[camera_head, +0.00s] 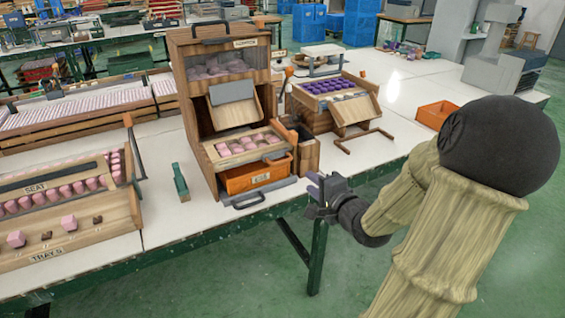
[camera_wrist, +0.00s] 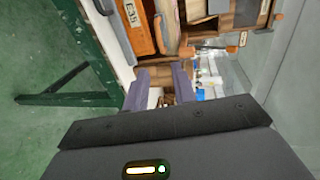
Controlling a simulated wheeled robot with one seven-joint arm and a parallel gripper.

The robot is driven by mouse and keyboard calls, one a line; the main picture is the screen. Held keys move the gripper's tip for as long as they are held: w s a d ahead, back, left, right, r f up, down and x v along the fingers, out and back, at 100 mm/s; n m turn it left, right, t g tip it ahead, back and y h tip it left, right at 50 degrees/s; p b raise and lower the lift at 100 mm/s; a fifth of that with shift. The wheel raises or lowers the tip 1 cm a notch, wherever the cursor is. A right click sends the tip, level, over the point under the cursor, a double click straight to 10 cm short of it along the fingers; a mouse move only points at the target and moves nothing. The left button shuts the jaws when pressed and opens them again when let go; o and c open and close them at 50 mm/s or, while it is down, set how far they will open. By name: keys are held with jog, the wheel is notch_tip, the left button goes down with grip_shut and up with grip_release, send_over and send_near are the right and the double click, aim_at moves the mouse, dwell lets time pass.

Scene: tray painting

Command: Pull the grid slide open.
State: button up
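A tall wooden cabinet (camera_head: 198,110) stands at the table's front edge. Low in it, a tray of pink pieces (camera_head: 246,143) sticks out, with a dark handle (camera_head: 276,158) at its front. Under it is a labelled orange drawer (camera_head: 240,184), also in the wrist view (camera_wrist: 140,40). A grey strip with a dark loop handle (camera_head: 249,202) lies below the drawer. I cannot tell for certain which of these is the grid slide. My gripper (camera_head: 320,188) is right of the cabinet's front, apart from it. Its fingers (camera_wrist: 160,88) are spread, with nothing seen between them.
A second wooden rack with purple pieces (camera_head: 328,85) stands right of the cabinet. An orange bin (camera_head: 436,115) sits farther right. Green table legs (camera_head: 317,255) stand below my gripper.

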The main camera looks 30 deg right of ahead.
aim_at(283, 162)
jog(key=p+x, duration=0.3)
jog(key=x, duration=1.4)
jog(key=shift+w+f, duration=0.2)
grip_shut()
